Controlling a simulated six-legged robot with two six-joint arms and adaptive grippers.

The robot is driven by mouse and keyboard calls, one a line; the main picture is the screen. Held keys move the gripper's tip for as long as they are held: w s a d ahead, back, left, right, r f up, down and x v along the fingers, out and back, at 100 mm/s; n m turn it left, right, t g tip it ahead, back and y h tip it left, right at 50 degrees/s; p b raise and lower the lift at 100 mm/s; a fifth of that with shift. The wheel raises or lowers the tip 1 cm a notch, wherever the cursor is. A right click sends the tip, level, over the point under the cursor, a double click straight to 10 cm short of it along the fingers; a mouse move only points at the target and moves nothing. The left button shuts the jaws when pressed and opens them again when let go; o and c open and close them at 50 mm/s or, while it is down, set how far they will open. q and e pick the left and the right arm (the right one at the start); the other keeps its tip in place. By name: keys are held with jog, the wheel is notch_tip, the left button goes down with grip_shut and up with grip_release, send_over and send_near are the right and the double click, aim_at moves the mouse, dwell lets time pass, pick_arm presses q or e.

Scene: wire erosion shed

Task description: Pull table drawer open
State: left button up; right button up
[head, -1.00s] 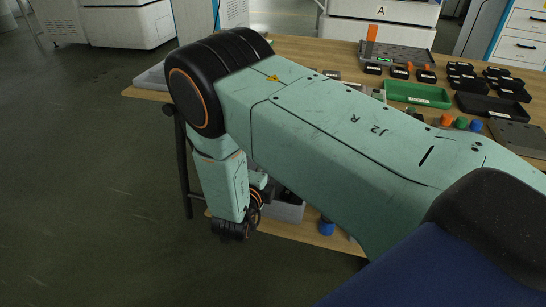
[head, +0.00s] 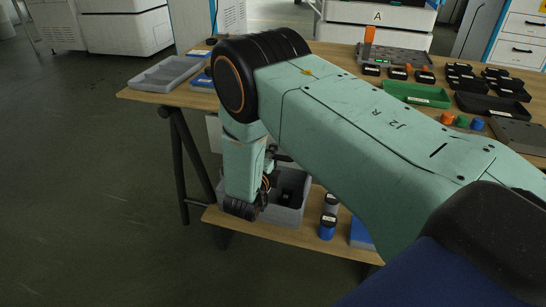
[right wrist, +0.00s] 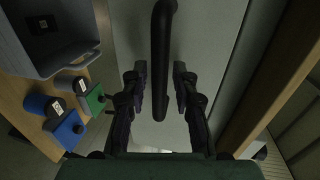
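The table drawer shows as a pale grey front panel (right wrist: 215,60) in the right wrist view, and a bit of a pale panel (head: 214,132) shows under the tabletop in the head view. Its black bar handle (right wrist: 162,40) runs between the two fingers of my right gripper (right wrist: 160,75). The fingers are apart, one on each side of the bar, with gaps showing. In the head view my right gripper (head: 281,158) is mostly hidden by my wrist and forearm, under the table's edge. I cannot tell whether the drawer is shut fully. My left gripper is out of view.
The wooden table (head: 150,96) carries a grey tray (head: 165,74), a green tray (head: 416,94) and several small parts. A black table leg (head: 181,165) stands left. The floor on the left is clear.

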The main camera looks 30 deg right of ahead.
grip_shut()
